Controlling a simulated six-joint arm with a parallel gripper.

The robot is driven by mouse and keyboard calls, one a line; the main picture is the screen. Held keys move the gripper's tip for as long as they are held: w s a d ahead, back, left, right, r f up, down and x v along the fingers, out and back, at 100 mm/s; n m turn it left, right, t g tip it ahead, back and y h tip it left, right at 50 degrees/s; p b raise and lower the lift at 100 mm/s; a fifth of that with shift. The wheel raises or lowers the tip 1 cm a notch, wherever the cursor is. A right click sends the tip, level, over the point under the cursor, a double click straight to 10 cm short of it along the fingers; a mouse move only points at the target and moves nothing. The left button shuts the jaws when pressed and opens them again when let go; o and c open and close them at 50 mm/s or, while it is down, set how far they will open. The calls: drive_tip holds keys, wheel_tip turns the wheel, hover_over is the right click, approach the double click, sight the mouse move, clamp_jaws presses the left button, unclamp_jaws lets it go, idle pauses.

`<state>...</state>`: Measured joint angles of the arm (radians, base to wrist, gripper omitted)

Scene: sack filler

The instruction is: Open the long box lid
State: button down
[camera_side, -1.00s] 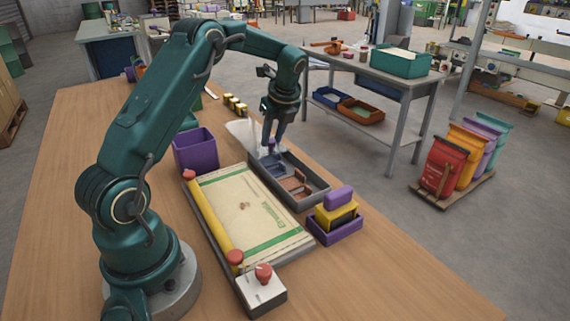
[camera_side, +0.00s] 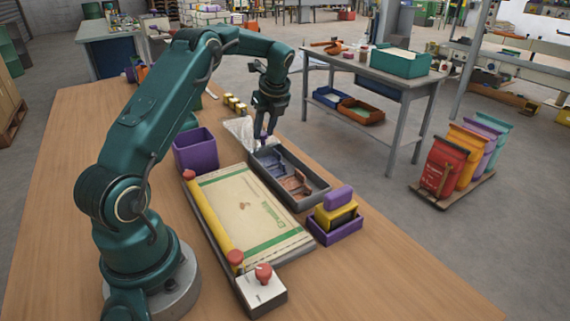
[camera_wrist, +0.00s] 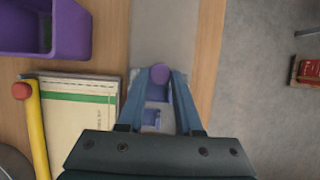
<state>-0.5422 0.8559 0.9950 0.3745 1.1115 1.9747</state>
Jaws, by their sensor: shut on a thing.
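The long box (camera_side: 318,196) is a dark grey tray on the bench, with blue and brown compartments showing uncovered. Its pale grey lid (camera_side: 239,129) lies off the far end of the box; it also shows in the wrist view (camera_wrist: 164,30) as a strip running away beyond the fingers. A round purple knob (camera_wrist: 159,73) sits between my fingertips in the wrist view. My gripper (camera_side: 263,137) points down at the far end of the box, shut on this knob. Whether the lid's near edge still overlaps the box is hidden by my fingers.
A sack (camera_side: 245,205) lies flat left of the box, with a yellow bar (camera_side: 210,217) along it. A purple bin (camera_side: 196,152) stands beyond the sack. A purple tray (camera_side: 335,232) with a yellow block stands at the box's near end. Small yellow items (camera_side: 235,105) stand further back.

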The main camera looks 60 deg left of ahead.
drive_tip(key=shift+a, duration=0.35)
drive_tip(key=c, duration=0.6)
unclamp_jaws()
drive_tip(key=v, duration=0.5)
drive_tip(key=shift+r, duration=0.1)
drive_tip(key=shift+d, duration=0.15)
